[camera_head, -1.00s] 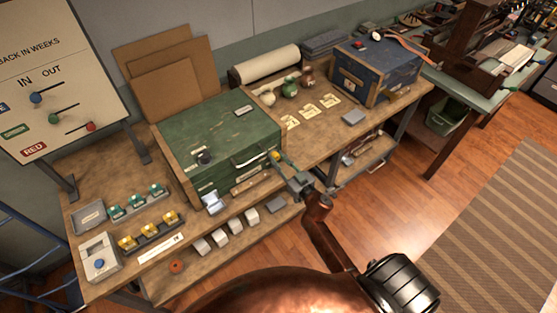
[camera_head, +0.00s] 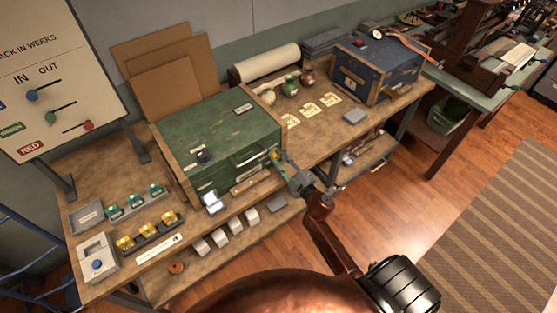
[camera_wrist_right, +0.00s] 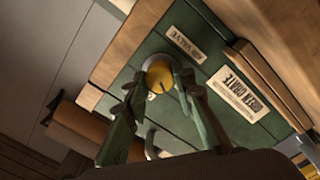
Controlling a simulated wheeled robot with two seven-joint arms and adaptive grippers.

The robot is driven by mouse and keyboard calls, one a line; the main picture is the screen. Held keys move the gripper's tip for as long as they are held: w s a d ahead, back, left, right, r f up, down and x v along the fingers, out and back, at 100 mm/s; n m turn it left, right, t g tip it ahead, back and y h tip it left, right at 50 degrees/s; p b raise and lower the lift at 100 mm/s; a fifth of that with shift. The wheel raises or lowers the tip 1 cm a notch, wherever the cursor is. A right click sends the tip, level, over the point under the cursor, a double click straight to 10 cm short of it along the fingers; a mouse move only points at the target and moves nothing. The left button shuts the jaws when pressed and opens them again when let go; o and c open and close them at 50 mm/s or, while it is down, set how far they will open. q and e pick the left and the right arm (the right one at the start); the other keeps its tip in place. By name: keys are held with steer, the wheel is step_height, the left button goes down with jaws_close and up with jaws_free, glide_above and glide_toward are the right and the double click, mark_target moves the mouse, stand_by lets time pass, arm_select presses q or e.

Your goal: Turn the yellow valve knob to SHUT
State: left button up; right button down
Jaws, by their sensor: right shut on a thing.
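The yellow valve knob (camera_wrist_right: 157,74) is a round knob on a pale round base on the front of the green crate (camera_head: 212,140). In the right wrist view it shows a short dark mark near its lower edge. My right gripper (camera_wrist_right: 161,82) has one finger on each side of the knob and is shut on it. In the head view the right gripper (camera_head: 279,157) reaches the crate's right front end and partly covers the knob. I cannot read a SHUT mark. My left gripper is not in view.
Two paper labels (camera_wrist_right: 235,95) sit beside the knob. The crate stands on a wooden bench (camera_head: 85,172) with a blue box (camera_head: 362,85), small jars (camera_head: 290,86) and several yellow and green blocks. White blocks fill part of the shelf below.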

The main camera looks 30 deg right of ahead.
steer(key=n+b, duration=0.1)
steer(key=n, duration=0.4)
steer(key=shift+f+b, duration=0.1)
steer(key=shift+b, duration=0.2)
steer(key=shift+n, duration=0.3)
steer(key=c, duration=1.6)
jaws_free()
steer(key=shift+s, duration=0.1)
steer(key=s, duration=1.1)
steer(key=shift+s+d, duration=0.4)
steer(key=shift+d, duration=0.05)
steer(key=shift+f, duration=0.1)
